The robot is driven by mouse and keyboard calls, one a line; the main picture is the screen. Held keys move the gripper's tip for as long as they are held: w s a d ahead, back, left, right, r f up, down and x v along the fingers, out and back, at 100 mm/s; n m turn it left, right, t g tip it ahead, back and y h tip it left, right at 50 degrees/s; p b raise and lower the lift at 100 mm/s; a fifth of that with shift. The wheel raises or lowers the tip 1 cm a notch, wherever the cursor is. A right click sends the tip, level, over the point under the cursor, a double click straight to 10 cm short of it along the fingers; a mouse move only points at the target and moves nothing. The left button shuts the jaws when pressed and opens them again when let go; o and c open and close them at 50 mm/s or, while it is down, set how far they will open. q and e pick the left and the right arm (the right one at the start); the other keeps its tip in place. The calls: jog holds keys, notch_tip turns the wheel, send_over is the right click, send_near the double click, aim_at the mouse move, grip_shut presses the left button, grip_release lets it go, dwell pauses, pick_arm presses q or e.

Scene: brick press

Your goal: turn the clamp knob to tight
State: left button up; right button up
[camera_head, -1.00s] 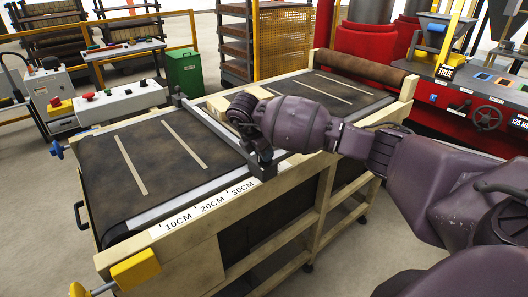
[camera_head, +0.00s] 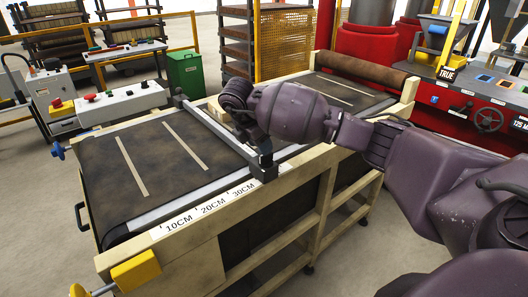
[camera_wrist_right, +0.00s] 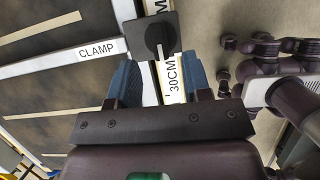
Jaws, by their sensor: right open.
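The clamp knob (camera_wrist_right: 160,36) is a dark dial on a black square plate in the right wrist view, next to a white "CLAMP" label (camera_wrist_right: 98,50). A small pale mark shows at its lower edge. My right gripper (camera_wrist_right: 160,65) is open, its two blue fingers apart with nothing between them. In that view the knob lies beyond the fingertips, roughly centred between them. In the head view my right gripper (camera_head: 243,128) is mostly hidden behind its own wrist, above the clamp bar (camera_head: 215,127). The bar's near end is a dark block (camera_head: 263,167). My left gripper is not in view.
The bar crosses a wooden-framed table (camera_head: 200,239) with a dark belt (camera_head: 100,179) and a centimetre scale (camera_head: 209,207) along the near edge. Control boxes (camera_head: 121,100) stand behind left. A red machine (camera_head: 462,117) stands at right. The belt's left part is clear.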

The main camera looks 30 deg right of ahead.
jog(key=v, duration=0.5)
jog(key=shift+a+r+p, duration=0.1)
jog(key=shift+r+p, duration=0.2)
